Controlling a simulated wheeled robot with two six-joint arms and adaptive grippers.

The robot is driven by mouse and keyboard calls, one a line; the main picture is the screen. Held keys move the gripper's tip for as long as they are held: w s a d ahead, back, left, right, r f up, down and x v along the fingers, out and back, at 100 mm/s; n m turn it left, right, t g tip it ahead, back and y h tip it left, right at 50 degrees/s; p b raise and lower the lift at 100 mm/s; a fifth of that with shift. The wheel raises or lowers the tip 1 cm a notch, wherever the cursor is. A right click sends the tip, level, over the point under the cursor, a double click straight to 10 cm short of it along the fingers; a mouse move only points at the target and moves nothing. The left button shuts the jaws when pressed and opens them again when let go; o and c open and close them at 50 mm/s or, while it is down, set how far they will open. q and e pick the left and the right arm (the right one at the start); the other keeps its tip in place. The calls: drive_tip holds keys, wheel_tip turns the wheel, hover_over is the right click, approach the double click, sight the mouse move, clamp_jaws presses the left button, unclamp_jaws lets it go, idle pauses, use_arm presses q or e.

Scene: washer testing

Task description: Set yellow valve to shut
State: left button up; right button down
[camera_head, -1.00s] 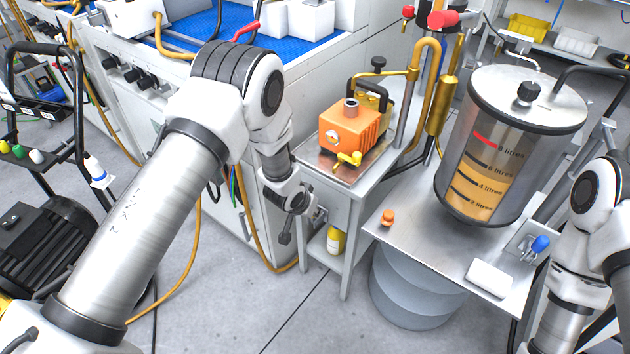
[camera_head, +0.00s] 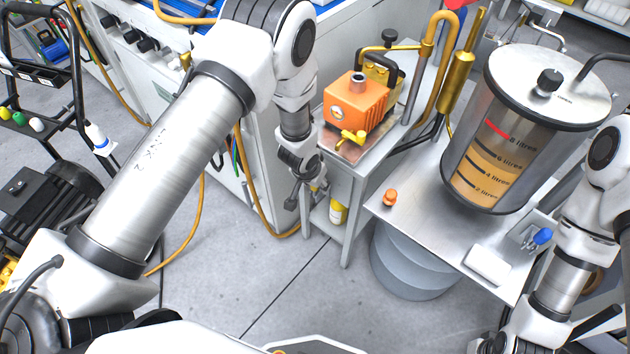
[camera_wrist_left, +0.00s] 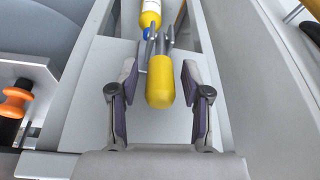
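The yellow valve handle (camera_wrist_left: 160,82) shows in the left wrist view as a rounded yellow grip on a grey metal fitting. It points toward my wrist camera. My left gripper (camera_wrist_left: 160,67) is open, with one finger on each side of the handle and a visible gap to both. In the head view my left gripper (camera_head: 305,196) is beside the side of the small metal stand (camera_head: 357,185), and it mostly hides the handle there. My right arm is at the right edge of the head view; its gripper is not visible.
An orange pump (camera_head: 355,102) with a small yellow tap (camera_head: 353,137) sits on the stand. A yellow bottle (camera_head: 338,212) stands on its lower shelf. A clear tank (camera_head: 500,150) and a blue-handled valve (camera_head: 542,236) are to the right. Open floor lies in front.

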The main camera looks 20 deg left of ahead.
use_arm(q)
drive_tip(key=v, duration=1.2)
drive_tip(key=s+a+g+p, duration=0.1)
drive_tip(key=s+a+p, duration=0.1)
drive_tip(key=s, duration=0.7)
drive_tip(key=s+a+f+n+g+p, duration=0.1)
drive_tip(key=s+p, duration=0.4)
drive_tip(key=s, duration=0.3)
drive_tip(key=s+a+f+n+g+p, duration=0.1)
drive_tip(key=s+p, duration=0.3)
drive_tip(key=s, duration=0.5)
drive_tip(key=shift+s+a+f+g+y, duration=0.2)
drive_tip(key=shift+s+a+g+y, duration=0.15)
drive_tip(key=shift+a, duration=0.5)
